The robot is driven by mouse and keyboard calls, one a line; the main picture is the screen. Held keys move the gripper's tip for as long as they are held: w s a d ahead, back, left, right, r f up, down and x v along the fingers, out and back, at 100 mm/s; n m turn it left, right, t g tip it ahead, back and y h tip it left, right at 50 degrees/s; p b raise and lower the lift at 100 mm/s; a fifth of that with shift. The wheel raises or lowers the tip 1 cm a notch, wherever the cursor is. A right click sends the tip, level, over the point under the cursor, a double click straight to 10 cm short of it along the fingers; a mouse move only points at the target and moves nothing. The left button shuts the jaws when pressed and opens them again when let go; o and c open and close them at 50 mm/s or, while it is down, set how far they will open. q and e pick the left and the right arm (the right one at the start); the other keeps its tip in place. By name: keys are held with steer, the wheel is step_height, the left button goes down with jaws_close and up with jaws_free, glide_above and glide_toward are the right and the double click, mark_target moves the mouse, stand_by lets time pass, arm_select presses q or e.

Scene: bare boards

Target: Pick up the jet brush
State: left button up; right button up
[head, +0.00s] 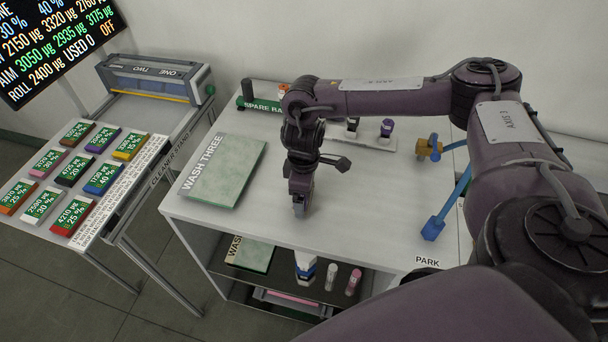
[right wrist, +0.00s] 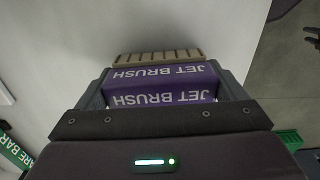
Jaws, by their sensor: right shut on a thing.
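The jet brush (right wrist: 162,84) is a purple block with white JET BRUSH lettering and a pale, slotted strip along its far edge. It fills the space between the dark fingers of my right gripper (right wrist: 165,92) in the right wrist view. The gripper is shut on it. In the head view my right gripper (head: 301,196) points down over the front middle of the white table (head: 350,222). The brush is largely hidden there by the gripper, and I cannot tell whether it touches the tabletop.
A green WASH THREE pad (head: 226,172) lies left of my right gripper. Blue-handled tools (head: 433,228) lie to the right, beside the PARK label (head: 427,262). A rack with small bottles (head: 386,128) stands behind. Colored labelled blocks (head: 103,178) cover the left stand.

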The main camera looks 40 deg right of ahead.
step_height(320, 180, up, 6)
steer(key=shift+w+f, duration=0.1)
step_height(320, 180, up, 13)
steer(key=p, duration=0.4)
steer(key=shift+f, duration=0.15)
